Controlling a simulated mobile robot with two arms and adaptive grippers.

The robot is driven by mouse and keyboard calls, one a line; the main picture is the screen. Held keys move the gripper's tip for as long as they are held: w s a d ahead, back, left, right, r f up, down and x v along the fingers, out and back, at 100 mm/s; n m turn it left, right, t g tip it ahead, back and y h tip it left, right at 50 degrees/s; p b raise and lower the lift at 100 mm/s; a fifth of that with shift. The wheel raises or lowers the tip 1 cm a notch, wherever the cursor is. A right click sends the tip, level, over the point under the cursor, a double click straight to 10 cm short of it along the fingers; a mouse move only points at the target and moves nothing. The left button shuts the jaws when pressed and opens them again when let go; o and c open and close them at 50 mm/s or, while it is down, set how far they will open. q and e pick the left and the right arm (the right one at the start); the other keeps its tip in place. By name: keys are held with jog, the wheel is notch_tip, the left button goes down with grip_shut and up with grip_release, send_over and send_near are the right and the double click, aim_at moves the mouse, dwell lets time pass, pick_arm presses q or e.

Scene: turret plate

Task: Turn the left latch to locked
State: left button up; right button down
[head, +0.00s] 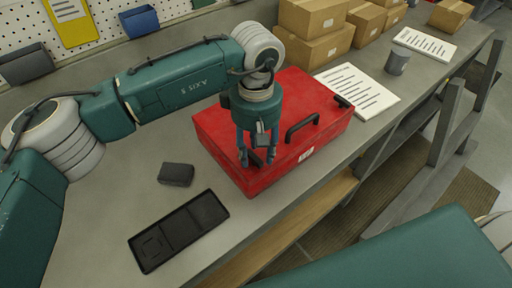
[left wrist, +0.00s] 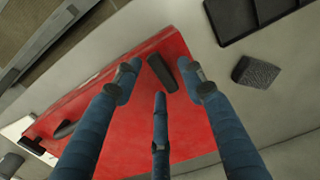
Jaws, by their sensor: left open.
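A red case (head: 318,99) lies on the grey workbench, with a black handle (head: 302,127) on its front part. Its left latch, a short black bar (left wrist: 162,73), shows in the left wrist view between my fingertips. In the head view this latch is partly hidden behind my fingers. The right latch (head: 343,101) is a black bar near the case's right end. My left gripper (head: 258,160) has three blue fingers, points down over the left latch and is open (left wrist: 161,84). I cannot tell whether a finger touches the latch. My right gripper is out of view.
A dark grey block (head: 176,174) and a black compartment tray (head: 178,231) lie left of the case. A printed sheet (head: 358,91), a grey cup (head: 397,61) and cardboard boxes (head: 312,50) stand beyond it. The bench's front edge runs close to the case.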

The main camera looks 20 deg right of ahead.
pick_arm(q)
jog(key=shift+c, duration=0.5)
grip_shut()
